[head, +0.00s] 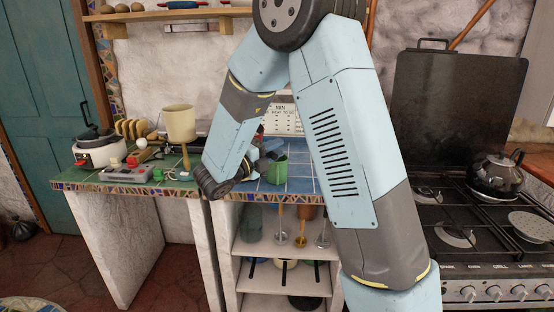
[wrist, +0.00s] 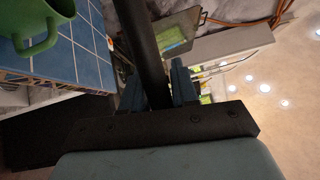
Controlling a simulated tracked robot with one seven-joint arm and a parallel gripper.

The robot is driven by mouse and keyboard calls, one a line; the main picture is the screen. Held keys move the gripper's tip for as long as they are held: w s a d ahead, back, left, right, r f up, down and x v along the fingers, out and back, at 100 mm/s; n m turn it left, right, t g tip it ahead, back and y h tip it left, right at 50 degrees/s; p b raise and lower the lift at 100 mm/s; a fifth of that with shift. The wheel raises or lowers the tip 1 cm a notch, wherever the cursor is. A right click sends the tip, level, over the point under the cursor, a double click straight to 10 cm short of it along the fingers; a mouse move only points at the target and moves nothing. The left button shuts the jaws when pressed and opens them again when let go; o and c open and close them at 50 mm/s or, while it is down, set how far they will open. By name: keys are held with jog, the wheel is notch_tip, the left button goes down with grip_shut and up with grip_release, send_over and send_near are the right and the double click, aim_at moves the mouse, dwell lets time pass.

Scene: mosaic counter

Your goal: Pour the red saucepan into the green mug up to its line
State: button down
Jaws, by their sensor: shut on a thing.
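The green mug (head: 278,172) stands on the blue-tiled counter, just right of my gripper (head: 257,166) in the head view. In the wrist view the mug (wrist: 40,28) shows at the top left, cut by the edge, with its handle toward the camera; its line and contents cannot be made out. My gripper (wrist: 156,92) is shut on a dark bar, the red saucepan's handle (wrist: 146,45), which runs out of the top of the wrist view. The pan's body is not clearly seen; a small red patch (head: 260,129) shows beside my arm in the head view.
The blue-tiled counter (head: 300,186) has open shelves beneath. Left of it, a green-tiled counter (head: 75,180) bears a cream lamp (head: 180,124), a white cooker (head: 100,151) and a grey device (head: 125,174). A stove with a black kettle (head: 495,178) stands right.

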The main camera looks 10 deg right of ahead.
jog(key=shift+d+m+g+y, duration=0.15)
jog(key=shift+m+g+y, duration=0.15)
jog(key=shift+m+y, duration=0.35)
jog(key=shift+x, duration=2.05)
jog(key=shift+s+d+r, duration=0.1)
jog(key=shift+s, duration=0.05)
jog(key=f+m+y, duration=0.1)
jog(key=m+g+y, duration=0.1)
jog(key=y, duration=0.1)
jog(key=shift+s+d+f+m, duration=0.1)
jog(key=shift+d+f+m, duration=0.15)
jog(key=shift+f, duration=0.1)
jog(key=shift+a, duration=0.1)
